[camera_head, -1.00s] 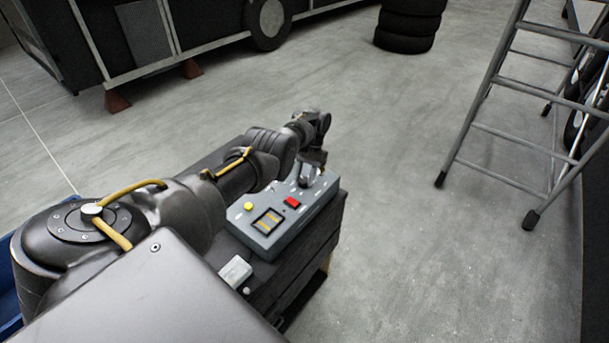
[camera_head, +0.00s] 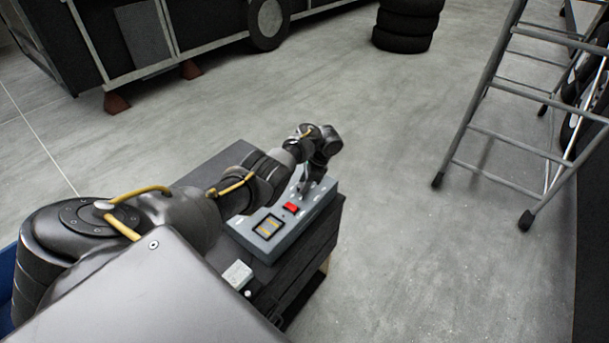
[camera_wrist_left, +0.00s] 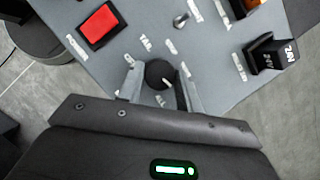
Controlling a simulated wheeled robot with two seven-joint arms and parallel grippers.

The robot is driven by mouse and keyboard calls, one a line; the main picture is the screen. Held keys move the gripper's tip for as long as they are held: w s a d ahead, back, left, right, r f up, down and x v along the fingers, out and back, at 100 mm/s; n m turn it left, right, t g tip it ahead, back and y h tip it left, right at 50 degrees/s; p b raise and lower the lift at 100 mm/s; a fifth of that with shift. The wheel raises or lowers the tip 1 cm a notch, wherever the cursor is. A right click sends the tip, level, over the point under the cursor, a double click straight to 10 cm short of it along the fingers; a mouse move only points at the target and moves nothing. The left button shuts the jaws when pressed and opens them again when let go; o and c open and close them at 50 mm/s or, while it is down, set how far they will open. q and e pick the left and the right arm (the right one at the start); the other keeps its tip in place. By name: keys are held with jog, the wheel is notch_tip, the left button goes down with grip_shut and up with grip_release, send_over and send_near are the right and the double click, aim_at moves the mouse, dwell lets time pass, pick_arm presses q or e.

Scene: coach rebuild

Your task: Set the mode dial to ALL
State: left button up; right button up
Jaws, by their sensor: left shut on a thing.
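The mode dial (camera_wrist_left: 160,75) is a small round black knob with a white pointer line on the grey control box (camera_head: 322,203). In the left wrist view it sits between the two grey fingers of my left gripper (camera_wrist_left: 160,82), which is shut on it. The pointer line aims to the lower right of that picture. In the head view my left gripper (camera_head: 305,187) reaches down onto the far end of the box and hides the dial. My right gripper is not in view.
The box carries a red button (camera_wrist_left: 98,25), a metal toggle (camera_wrist_left: 181,20) and a black switch (camera_wrist_left: 268,56) marked 24V. It stands on a dark cart (camera_head: 300,262). A ladder (camera_head: 482,130) and stacked tyres (camera_head: 405,25) stand on the floor beyond.

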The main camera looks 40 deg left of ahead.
pick_arm(q)
jog(key=m, duration=0.1)
jog(key=m+t, duration=0.1)
jog(key=m, duration=0.2)
jog(key=shift+s+f+m+y, duration=0.2)
jog(key=shift+s+m+y, duration=0.1)
jog(key=shift+y, duration=0.1)
jog(key=shift+d+m+t, duration=0.1)
jog(key=shift+m+t, duration=1)
jog(key=shift+m, duration=1.1)
jog(key=o, duration=1)
jog(key=shift+r, duration=0.1)
